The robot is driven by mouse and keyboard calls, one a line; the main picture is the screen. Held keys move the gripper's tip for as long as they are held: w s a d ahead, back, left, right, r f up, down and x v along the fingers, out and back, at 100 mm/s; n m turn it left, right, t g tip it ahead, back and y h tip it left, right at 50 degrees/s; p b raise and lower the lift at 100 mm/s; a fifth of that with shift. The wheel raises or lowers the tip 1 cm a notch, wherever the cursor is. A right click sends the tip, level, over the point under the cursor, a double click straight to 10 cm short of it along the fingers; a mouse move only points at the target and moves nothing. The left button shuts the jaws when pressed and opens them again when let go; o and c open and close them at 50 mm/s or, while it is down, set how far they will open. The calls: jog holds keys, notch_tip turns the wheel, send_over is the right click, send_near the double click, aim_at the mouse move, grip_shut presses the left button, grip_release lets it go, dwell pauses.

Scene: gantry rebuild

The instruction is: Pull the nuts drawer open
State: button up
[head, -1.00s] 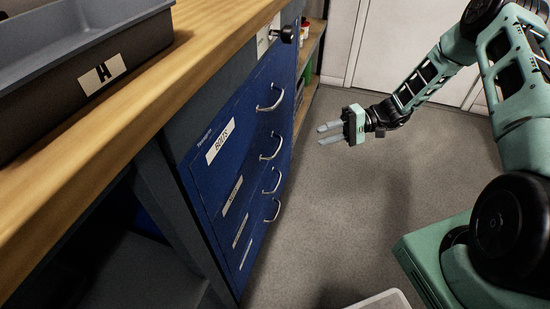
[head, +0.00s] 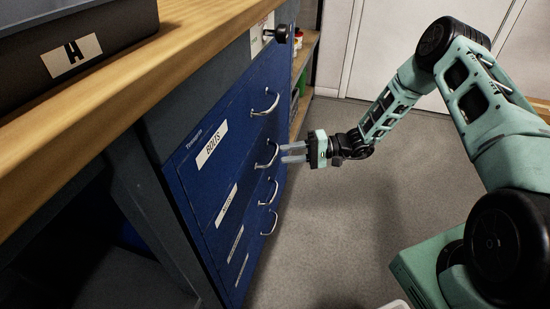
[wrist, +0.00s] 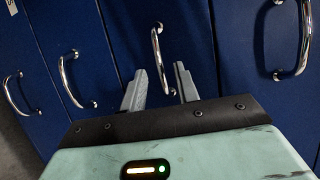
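The blue drawer cabinet (head: 200,190) has several drawers, each with a silver bow handle. The top drawer's label (head: 212,144) reads BOLTS. The second drawer's label (head: 226,205) is too blurred to read surely as nuts. All drawers look closed. My gripper (head: 284,152) is open and empty, its fingers pointing at the second drawer's handle (head: 266,156). In the wrist view this second handle (wrist: 157,58) shows between the two fingertips (wrist: 160,80). I cannot tell whether the fingertips reach around it; no grip is seen.
The BOLTS handle (wrist: 306,40) is to the right in the wrist view and the third handle (wrist: 70,82) to the left. A wooden worktop (head: 190,50) overhangs the cabinet, with a dark bin marked A (head: 75,50). The floor (head: 320,240) before the drawers is clear.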

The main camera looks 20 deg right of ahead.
aim_at(275, 154)
jog(key=shift+b+x, duration=0.3)
jog(key=shift+x, duration=2)
grip_shut()
jog(key=s+d+p, duration=0.2)
jog(key=s+d, duration=0.8)
jog(key=d, duration=0.4)
jog(key=s+d+p, duration=0.2)
jog(key=s+d, duration=0.8)
jog(key=d, duration=0.4)
jog(key=shift+s+d, duration=0.2)
jog(key=shift+s, duration=0.05)
grip_release()
jog(key=v, duration=1.7)
jog(key=shift+d+p, duration=0.2)
jog(key=shift+p, duration=0.25)
